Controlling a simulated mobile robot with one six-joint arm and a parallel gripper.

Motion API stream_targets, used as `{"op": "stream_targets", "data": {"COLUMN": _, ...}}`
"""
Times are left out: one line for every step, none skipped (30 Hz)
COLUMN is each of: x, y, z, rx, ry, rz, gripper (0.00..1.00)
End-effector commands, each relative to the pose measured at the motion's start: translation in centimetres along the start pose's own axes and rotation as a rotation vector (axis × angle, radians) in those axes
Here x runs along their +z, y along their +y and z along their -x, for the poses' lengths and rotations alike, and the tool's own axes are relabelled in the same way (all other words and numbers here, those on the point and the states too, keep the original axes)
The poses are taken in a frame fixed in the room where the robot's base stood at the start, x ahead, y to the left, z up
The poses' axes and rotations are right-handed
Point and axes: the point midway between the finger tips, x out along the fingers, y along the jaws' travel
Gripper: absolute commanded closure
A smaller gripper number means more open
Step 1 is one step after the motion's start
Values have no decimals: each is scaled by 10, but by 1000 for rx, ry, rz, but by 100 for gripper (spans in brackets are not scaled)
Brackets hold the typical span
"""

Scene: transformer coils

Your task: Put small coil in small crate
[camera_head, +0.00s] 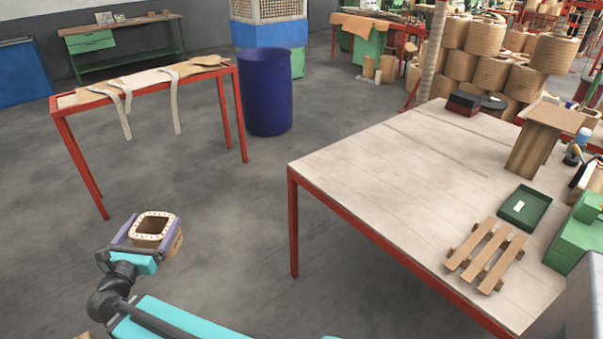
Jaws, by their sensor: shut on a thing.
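My gripper (137,240) is at the lower left, shut on a coil (165,240). The coil is a short tan ring with a squarish opening and a pale dotted top rim. The gripper's purple fingers lie along its sides. It is held upright over the grey floor, apart from both tables. No second coil is near to compare its size. I cannot make out a crate that is clearly the small crate; a shallow dark green tray (524,208) lies on the right table (390,185).
A small wooden pallet (486,255) and a wooden stand (545,135) are on the right table, whose left half is clear. A narrow red-legged table (150,78) with straps stands at the left. A blue barrel (267,92) stands behind, between the tables. Open floor lies between them.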

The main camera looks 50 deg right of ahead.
Motion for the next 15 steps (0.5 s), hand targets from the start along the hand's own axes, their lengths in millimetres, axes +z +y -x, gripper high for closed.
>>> {"op": "stream_targets", "data": {"x": 3, "y": -9, "z": -12, "rx": -18, "ry": -4, "rz": 0, "gripper": 47}}
{"op": "stream_targets", "data": {"x": 4, "y": -14, "z": -19, "rx": -27, "ry": -4, "rz": -1, "gripper": 47}}
{"op": "stream_targets", "data": {"x": 4, "y": -21, "z": -27, "rx": -38, "ry": -5, "rz": -1, "gripper": 47}}
{"op": "stream_targets", "data": {"x": 5, "y": -26, "z": -34, "rx": -47, "ry": -6, "rz": -1, "gripper": 47}}
{"op": "stream_targets", "data": {"x": 6, "y": -31, "z": -40, "rx": -55, "ry": -7, "rz": -1, "gripper": 47}}
{"op": "stream_targets", "data": {"x": 6, "y": -38, "z": -48, "rx": -68, "ry": -8, "rz": -1, "gripper": 47}}
{"op": "stream_targets", "data": {"x": 7, "y": -43, "z": -54, "rx": -76, "ry": -9, "rz": -1, "gripper": 47}}
{"op": "stream_targets", "data": {"x": 7, "y": -49, "z": -60, "rx": -85, "ry": -9, "rz": -1, "gripper": 47}}
{"op": "stream_targets", "data": {"x": 8, "y": -56, "z": -68, "rx": -95, "ry": -10, "rz": -1, "gripper": 47}}
{"op": "stream_targets", "data": {"x": 8, "y": -62, "z": -74, "rx": -104, "ry": -10, "rz": -1, "gripper": 47}}
{"op": "stream_targets", "data": {"x": 9, "y": -67, "z": -80, "rx": -113, "ry": -11, "rz": -1, "gripper": 47}}
{"op": "stream_targets", "data": {"x": 10, "y": -75, "z": -87, "rx": -125, "ry": -12, "rz": -1, "gripper": 47}}
{"op": "stream_targets", "data": {"x": 10, "y": -81, "z": -93, "rx": -134, "ry": -12, "rz": -1, "gripper": 47}}
{"op": "stream_targets", "data": {"x": 11, "y": -87, "z": -98, "rx": -142, "ry": -12, "rz": -1, "gripper": 47}}
{"op": "stream_targets", "data": {"x": 11, "y": -94, "z": -106, "rx": -153, "ry": -13, "rz": -1, "gripper": 47}}
